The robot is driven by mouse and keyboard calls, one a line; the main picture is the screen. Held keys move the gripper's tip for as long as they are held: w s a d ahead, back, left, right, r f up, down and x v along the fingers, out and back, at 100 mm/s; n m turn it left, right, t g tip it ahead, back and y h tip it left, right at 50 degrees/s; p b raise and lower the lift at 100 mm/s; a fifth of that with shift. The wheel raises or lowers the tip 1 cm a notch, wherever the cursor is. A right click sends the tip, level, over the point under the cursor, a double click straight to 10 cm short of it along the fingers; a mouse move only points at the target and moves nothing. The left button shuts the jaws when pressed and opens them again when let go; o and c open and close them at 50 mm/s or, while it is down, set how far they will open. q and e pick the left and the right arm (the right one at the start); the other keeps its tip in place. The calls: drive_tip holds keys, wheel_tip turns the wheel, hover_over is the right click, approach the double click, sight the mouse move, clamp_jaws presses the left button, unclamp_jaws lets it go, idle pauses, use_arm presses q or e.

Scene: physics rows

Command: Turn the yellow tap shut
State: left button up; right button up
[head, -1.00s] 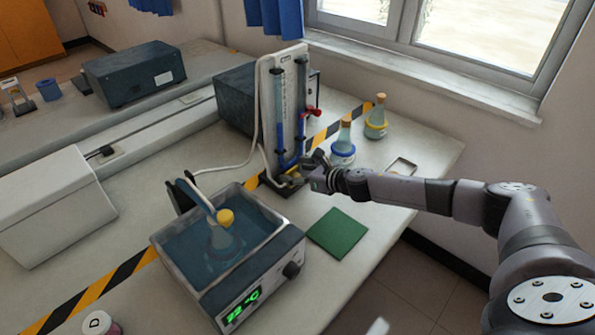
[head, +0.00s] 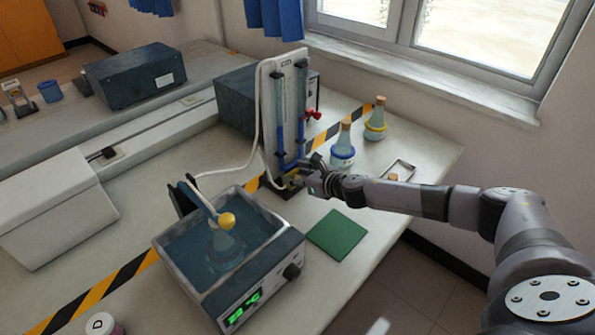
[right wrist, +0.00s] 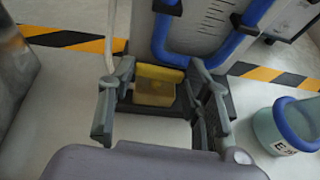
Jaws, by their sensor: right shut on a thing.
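The yellow tap (right wrist: 155,85) shows in the right wrist view as a yellow block with a paler lower face, low in front of the glass-tube stand. My right gripper (right wrist: 160,100) has a finger on each side of it and is shut on it. In the head view my right gripper (head: 298,180) is at the foot of the stand (head: 300,80) with blue-filled tubes; it largely hides the tap there. How far the tap is turned cannot be told. My left gripper is not in view.
A blue-ringed flask (head: 342,150) stands close to the right of my gripper, also in the right wrist view (right wrist: 285,125). A water bath (head: 165,245) stands front left. A green mat (head: 338,234) lies flat in front.

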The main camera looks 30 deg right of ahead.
drive_tip(key=m+h+p, duration=0.2)
drive_tip(key=p, duration=0.1)
drive_tip(key=a+h+p, duration=0.1)
drive_tip(key=shift+r+m, duration=0.25)
drive_tip(key=shift+m, duration=0.15)
drive_tip(key=m+h+p, duration=0.2)
drive_tip(key=shift+a+f+h, duration=0.1)
drive_tip(key=shift+h, duration=0.2)
drive_tip(key=shift+a+f+m+h+p, duration=0.1)
drive_tip(key=shift+m+h+p, duration=0.5)
drive_tip(key=shift+m+h, duration=0.3)
drive_tip(key=shift+h, duration=0.3)
drive_tip(key=o, duration=1.2)
drive_tip(key=shift+c, duration=0.2)
drive_tip(key=shift+g, duration=0.3)
drive_tip(key=v, duration=0.7)
drive_tip(key=shift+s, duration=0.25)
